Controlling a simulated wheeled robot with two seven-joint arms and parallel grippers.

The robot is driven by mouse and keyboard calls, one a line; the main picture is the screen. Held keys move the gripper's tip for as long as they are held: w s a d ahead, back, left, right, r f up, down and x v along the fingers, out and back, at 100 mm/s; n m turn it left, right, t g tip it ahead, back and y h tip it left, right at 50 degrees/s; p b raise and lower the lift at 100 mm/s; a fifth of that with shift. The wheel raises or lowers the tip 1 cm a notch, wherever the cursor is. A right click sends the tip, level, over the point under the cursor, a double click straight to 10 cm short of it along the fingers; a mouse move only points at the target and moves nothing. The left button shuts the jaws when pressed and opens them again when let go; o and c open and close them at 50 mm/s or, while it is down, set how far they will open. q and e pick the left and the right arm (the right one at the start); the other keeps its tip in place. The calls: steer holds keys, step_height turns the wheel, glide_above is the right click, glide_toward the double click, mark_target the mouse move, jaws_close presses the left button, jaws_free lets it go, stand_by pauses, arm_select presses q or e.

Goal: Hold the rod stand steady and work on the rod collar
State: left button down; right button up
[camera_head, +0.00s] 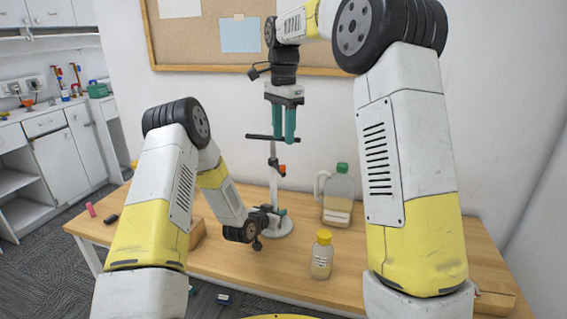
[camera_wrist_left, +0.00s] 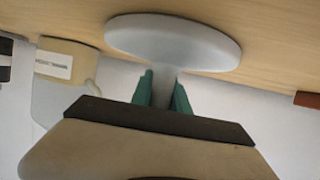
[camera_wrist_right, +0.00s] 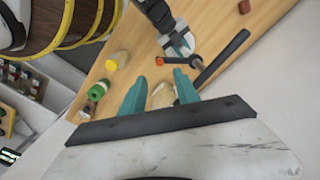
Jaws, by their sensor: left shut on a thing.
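The rod stand has a round pale base (camera_head: 279,224), a thin upright rod (camera_head: 273,180) and a black crossbar (camera_head: 256,136) near its top. The rod collar (camera_head: 282,168), with an orange part, sits below the crossbar; its orange part also shows in the right wrist view (camera_wrist_right: 160,61). My left gripper (camera_head: 278,212) is shut on the rod low down; the left wrist view shows its green fingers (camera_wrist_left: 162,88) around the post just by the base (camera_wrist_left: 172,40). My right gripper (camera_head: 284,138) points down near the crossbar, fingers apart (camera_wrist_right: 160,80), with nothing gripped.
A yellow-capped bottle (camera_head: 321,256) stands right of the stand, near the front. A green-capped jug (camera_head: 338,198) stands behind it. A brown block (camera_head: 197,233) is partly hidden by my left arm. Pink (camera_head: 90,210) and black (camera_head: 111,219) items lie at the left table end.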

mark_target(283, 165)
step_height(283, 165, down, 9)
steer(key=shift+f, duration=0.1)
stand_by(0.3)
jaws_close()
stand_by(1.3)
